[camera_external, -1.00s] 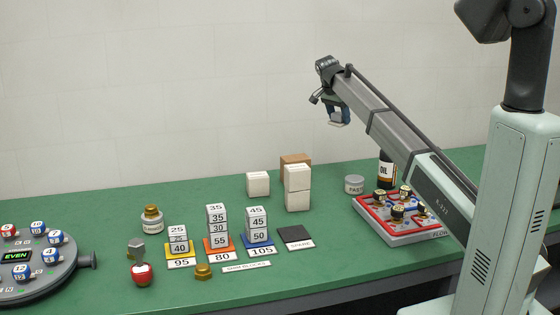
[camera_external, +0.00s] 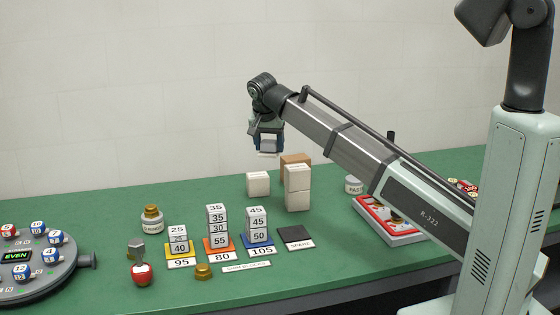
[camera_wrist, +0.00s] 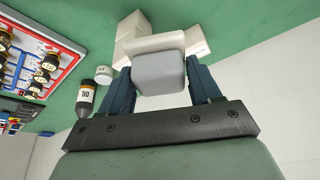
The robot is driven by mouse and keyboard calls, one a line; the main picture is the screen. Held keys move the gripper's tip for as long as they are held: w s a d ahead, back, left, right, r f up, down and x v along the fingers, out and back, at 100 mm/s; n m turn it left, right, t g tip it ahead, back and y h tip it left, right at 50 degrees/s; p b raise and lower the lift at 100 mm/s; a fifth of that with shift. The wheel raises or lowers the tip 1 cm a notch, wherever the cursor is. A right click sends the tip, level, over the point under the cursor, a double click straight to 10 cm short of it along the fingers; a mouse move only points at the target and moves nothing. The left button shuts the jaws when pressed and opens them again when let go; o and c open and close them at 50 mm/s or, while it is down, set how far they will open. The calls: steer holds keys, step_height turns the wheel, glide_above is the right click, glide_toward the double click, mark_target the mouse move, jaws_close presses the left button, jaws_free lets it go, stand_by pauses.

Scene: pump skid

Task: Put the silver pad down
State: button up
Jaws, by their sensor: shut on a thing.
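The silver pad (camera_wrist: 160,74) is a small light-grey block. My gripper (camera_external: 267,148) is shut on it, and the pad sits between the two blue fingers in the wrist view. In the external view my gripper is in the air above the back of the table, just above and left of the white blocks (camera_external: 297,186). A dark square labelled SPARE (camera_external: 295,236) lies bare on the table, right of the number stacks. The number stacks stand on a yellow (camera_external: 180,250), an orange (camera_external: 219,244) and a blue pad (camera_external: 258,241).
A lone white block (camera_external: 258,184) and a brown block (camera_external: 293,160) stand near the white stack. A round dial (camera_external: 35,275), a brass-capped jar (camera_external: 152,220), a red knob (camera_external: 141,273) and a brass nut (camera_external: 204,271) are left. A red-framed tray (camera_external: 385,222) and paste tin (camera_external: 354,184) are right.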

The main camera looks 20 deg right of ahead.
steer(key=s+a+n+y, duration=0.15)
steer(key=s+a, duration=0.25)
steer(key=s, duration=0.4)
steer(key=s+a+f+n, duration=0.1)
steer(key=s+a+n, duration=0.1)
steer(key=s+a, duration=0.45)
steer(key=s+a+n+y, duration=0.1)
steer(key=s+a+n, duration=0.15)
steer(key=s, duration=0.75)
steer(key=shift+t+h, duration=0.25)
steer(key=shift+t, duration=0.05)
steer(key=shift+f, duration=10.5)
steer(key=o, duration=1.1)
steer(key=shift+f, duration=0.1)
steer(key=shift+c, duration=0.2)
steer(key=v, duration=1.2)
